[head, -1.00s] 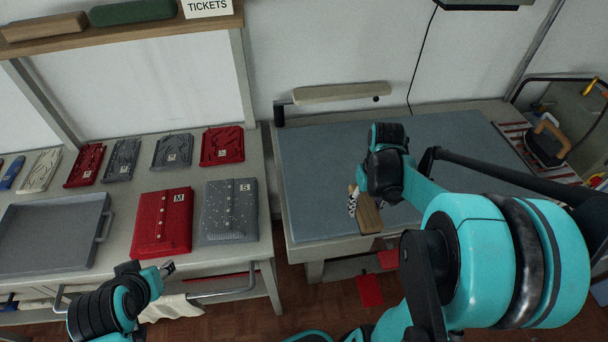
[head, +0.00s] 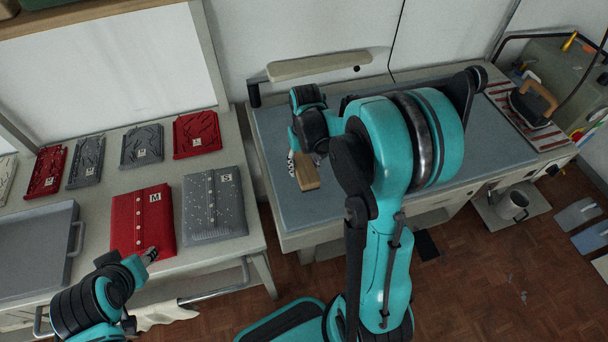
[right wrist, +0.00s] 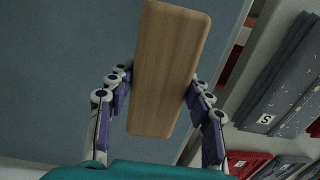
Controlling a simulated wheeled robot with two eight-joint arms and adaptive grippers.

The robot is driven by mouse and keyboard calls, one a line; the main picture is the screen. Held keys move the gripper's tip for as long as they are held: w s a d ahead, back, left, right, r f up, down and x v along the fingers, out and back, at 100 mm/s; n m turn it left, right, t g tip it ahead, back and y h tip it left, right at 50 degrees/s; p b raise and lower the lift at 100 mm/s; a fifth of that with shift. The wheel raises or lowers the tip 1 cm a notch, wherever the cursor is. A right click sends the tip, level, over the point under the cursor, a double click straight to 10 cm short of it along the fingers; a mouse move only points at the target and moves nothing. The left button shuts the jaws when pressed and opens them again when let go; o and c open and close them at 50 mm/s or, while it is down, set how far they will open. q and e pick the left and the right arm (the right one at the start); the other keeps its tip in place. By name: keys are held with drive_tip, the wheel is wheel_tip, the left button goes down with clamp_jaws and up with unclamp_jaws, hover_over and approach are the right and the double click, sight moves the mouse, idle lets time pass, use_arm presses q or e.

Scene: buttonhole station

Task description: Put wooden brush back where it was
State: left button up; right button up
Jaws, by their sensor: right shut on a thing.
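The wooden brush (head: 308,172) is a light brown block in the head view, over the near left part of the blue-grey mat. My right gripper (head: 298,166) is shut on it; the arm hides part of the gripper. In the right wrist view the brush (right wrist: 168,70) lies between the two fingers of the right gripper (right wrist: 160,95), its flat wooden face toward the camera. Its bristles do not show. My left gripper (head: 149,254) is at the lower left, near the red folded knit; its fingers are too small to judge.
The mat (head: 275,125) covers the right table. An iron (head: 535,103) stands on a striped pad at its far right. Folded knits, red (head: 130,220) and grey (head: 215,205), and a grey tray (head: 35,260) lie on the left table. A padded bar (head: 320,66) is behind the mat.

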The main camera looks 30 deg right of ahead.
sight(304, 173)
wheel_tip(304, 173, down, 4)
drive_tip(key=shift+f+b, duration=0.1)
drive_tip(key=shift+b, duration=0.65)
drive_tip(key=o, duration=1.2)
